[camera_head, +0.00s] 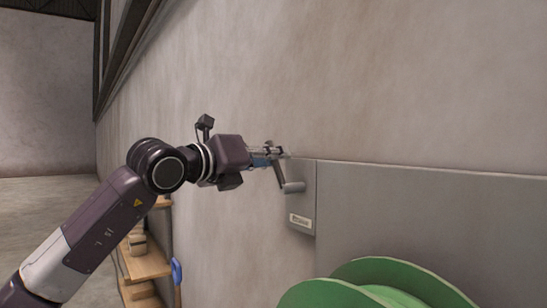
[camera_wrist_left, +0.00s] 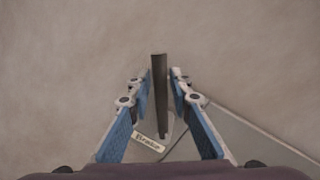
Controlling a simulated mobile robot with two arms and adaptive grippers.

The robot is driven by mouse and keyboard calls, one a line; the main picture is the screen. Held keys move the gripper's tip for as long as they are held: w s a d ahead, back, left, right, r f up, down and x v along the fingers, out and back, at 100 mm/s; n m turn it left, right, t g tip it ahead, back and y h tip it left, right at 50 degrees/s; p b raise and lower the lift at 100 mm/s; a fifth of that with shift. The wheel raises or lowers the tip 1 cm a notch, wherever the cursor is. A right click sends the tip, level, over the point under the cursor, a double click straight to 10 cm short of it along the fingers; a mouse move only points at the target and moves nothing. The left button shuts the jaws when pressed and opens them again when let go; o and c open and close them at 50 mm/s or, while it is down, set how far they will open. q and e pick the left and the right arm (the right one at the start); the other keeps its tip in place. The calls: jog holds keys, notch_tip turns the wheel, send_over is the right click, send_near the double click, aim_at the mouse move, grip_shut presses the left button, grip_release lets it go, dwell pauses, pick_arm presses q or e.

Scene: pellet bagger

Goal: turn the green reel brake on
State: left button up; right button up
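The brake lever (camera_head: 283,178) is a grey crank arm with a round grip, on the left end of a grey metal cabinet (camera_head: 420,205). A small label plate (camera_head: 300,221) sits below it; in the left wrist view the label (camera_wrist_left: 148,142) reads "Brake". My left gripper (camera_head: 276,154) is at the upper part of the lever. In the left wrist view my left gripper (camera_wrist_left: 160,76) has its blue-padded fingers on either side of a dark bar of the lever (camera_wrist_left: 159,88), with narrow gaps showing. The green reel (camera_head: 405,277) is at lower right, partly cut off. My right gripper is out of view.
A plain wall (camera_head: 300,80) stands close behind the lever and cabinet. Wooden shelves (camera_head: 147,264) with items stand at lower left, with a blue object (camera_head: 176,271) beside them. Open floor shows at far left.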

aim_at(284, 180)
pick_arm(q)
grip_shut()
jog(key=shift+s+d+m+b, duration=0.2)
jog(key=shift+m+b, duration=0.2)
jog(key=shift+b, duration=0.4)
jog(key=m+b, duration=0.1)
jog(key=b, duration=0.1)
jog(key=s+d+m+b, duration=0.1)
jog(key=m, duration=0.1)
jog(key=s+m+h+b, duration=0.1)
jog(key=m+b, duration=0.1)
jog(key=shift+s+d+r+b, duration=0.25)
jog(key=shift+d+b, duration=0.05)
jog(key=shift+d, duration=0.05)
jog(key=shift+s+d+f+m+h+b, duration=0.1)
jog(key=shift+s+d+m+h+b, duration=0.45)
jog(key=shift+m, duration=0.7)
jog(key=shift+s+d+f+m+h+b, duration=0.15)
jog(key=shift+s+m+b, duration=0.35)
jog(key=shift+m+b, duration=0.5)
jog(key=shift+s+d+f+m+h+b, duration=0.1)
jog(key=shift+s+d+m+h+b, duration=0.35)
jog(key=shift+m, duration=1)
